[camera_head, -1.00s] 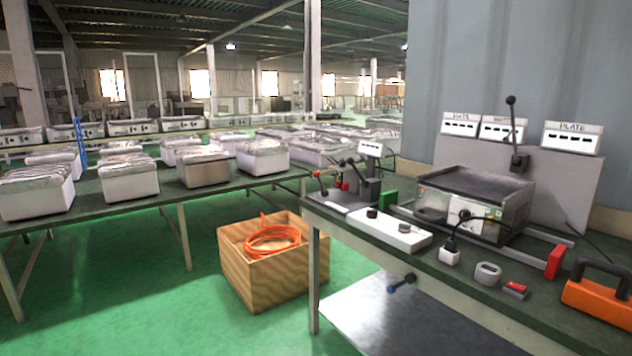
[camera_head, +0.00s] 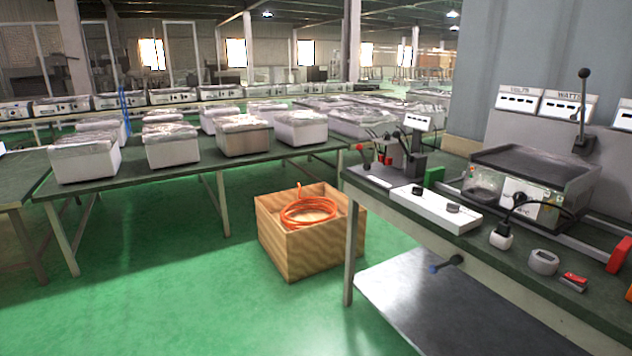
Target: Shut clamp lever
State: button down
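The clamp lever appears to be the black upright lever with a round knob (camera_head: 584,95), behind the heating unit (camera_head: 540,170) on the workbench at the right. The lever stands roughly upright. A smaller fixture with a red-knobbed lever (camera_head: 362,148) and dark levers (camera_head: 398,135) stands at the bench's left end, so I cannot be sure which lever the task names. My gripper is not in view.
The workbench (camera_head: 450,247) fills the right side, with a white control box (camera_head: 435,208), plug (camera_head: 501,240) and red switch (camera_head: 573,282) on top. A wooden crate (camera_head: 310,245) with orange cable stands on the floor. Green floor (camera_head: 190,290) is clear at left front.

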aim_at(362, 154)
jog(key=i+j+u, duration=0.1)
jog(key=i+u, duration=0.35)
jog(key=i, duration=1.3)
jog(key=i+z, duration=0.15)
jog(key=i, duration=0.35)
jog(key=i+j+z, duration=0.1)
jog(key=i, duration=0.35)
jog(key=i+j+z, duration=0.15)
jog(key=i, duration=0.35)
jog(key=i+j+z, duration=0.1)
jog(key=i, duration=0.35)
jog(key=i+j+z, duration=0.3)
jog(key=i, duration=0.15)
